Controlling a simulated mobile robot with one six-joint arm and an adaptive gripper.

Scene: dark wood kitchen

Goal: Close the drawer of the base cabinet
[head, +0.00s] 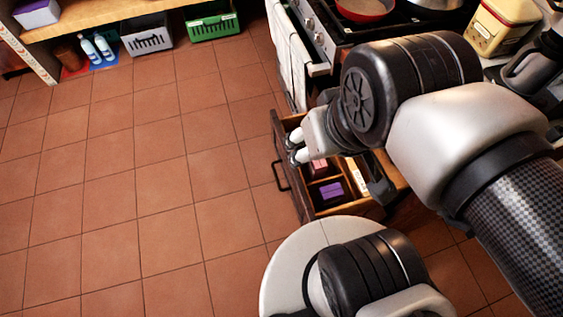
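The wooden drawer (295,191) of the base cabinet stands open, pulled out to the left over the floor. Its dark bar handle (279,177) is on the outer face of the front panel. Inside are compartments with a purple box (331,191), a pink item (318,167) and other items. My gripper (293,148) is over the drawer's front edge, above the handle in the picture. Its two pale fingers point left, and nothing shows between them. Their opening and any contact with the drawer are unclear. My arm hides most of the cabinet and the drawer's back.
A stove (335,30) with a red pan (364,8) and a hanging white towel (290,50) is beyond the drawer. A low shelf (110,12) with a grey crate (146,35) and a green crate (212,24) stands at the back left. The tiled floor (130,190) left of the drawer is clear.

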